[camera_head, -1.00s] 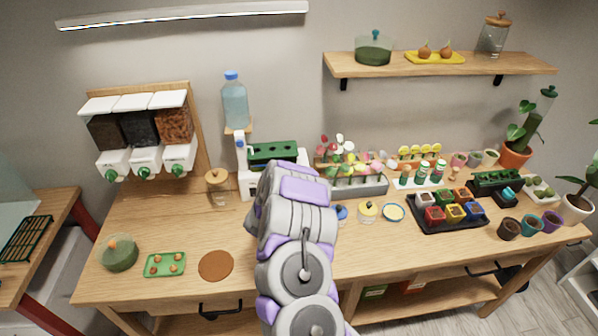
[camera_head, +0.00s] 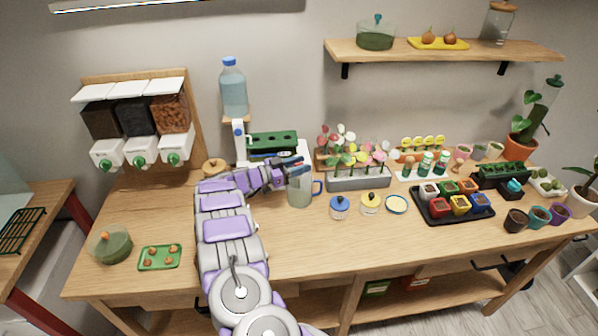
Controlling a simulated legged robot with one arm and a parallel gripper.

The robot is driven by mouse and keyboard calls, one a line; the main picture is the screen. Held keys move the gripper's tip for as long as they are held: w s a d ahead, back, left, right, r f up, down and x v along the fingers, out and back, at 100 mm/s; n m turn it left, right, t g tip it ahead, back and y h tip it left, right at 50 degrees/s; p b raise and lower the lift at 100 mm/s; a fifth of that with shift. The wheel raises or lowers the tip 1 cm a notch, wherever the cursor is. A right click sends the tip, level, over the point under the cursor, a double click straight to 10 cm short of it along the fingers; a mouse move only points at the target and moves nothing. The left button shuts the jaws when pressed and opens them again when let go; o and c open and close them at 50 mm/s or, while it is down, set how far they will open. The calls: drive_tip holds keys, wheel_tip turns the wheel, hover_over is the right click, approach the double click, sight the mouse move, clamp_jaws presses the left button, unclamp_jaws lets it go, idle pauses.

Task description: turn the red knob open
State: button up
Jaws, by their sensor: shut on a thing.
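I cannot make out a red knob in this view. The water dispenser, a white stand (camera_head: 240,148) with a blue-capped bottle (camera_head: 233,90) on it, stands at the back left of centre. A small blue part shows on its front; my arm hides the area below. The jug looks upright. I cannot tell whether its base touches the table.
Three food dispensers with green knobs (camera_head: 140,158) hang at the left. A flower trough (camera_head: 358,180), a blue-lidded jar (camera_head: 339,208) and a yellow-lidded jar (camera_head: 370,204) stand to the right of the jug. The wooden table (camera_head: 330,245) is clear at the front middle.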

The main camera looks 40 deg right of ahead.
drive_tip(key=shift+w+m+g+y+b, duration=0.15)
drive_tip(key=shift+m+g+y+b, duration=0.45)
drive_tip(key=shift+m+g, duration=0.65)
drive_tip(key=shift+g, duration=0.65)
drive_tip(key=shift+r+m+g+y+b, duration=0.15)
drive_tip(key=shift+m+g+y+b, duration=0.15)
drive_tip(key=shift+m+g+y, duration=0.25)
drive_tip(key=o, duration=0.9)
drive_tip(key=shift+c, duration=0.2)
drive_tip(key=shift+o, duration=0.4)
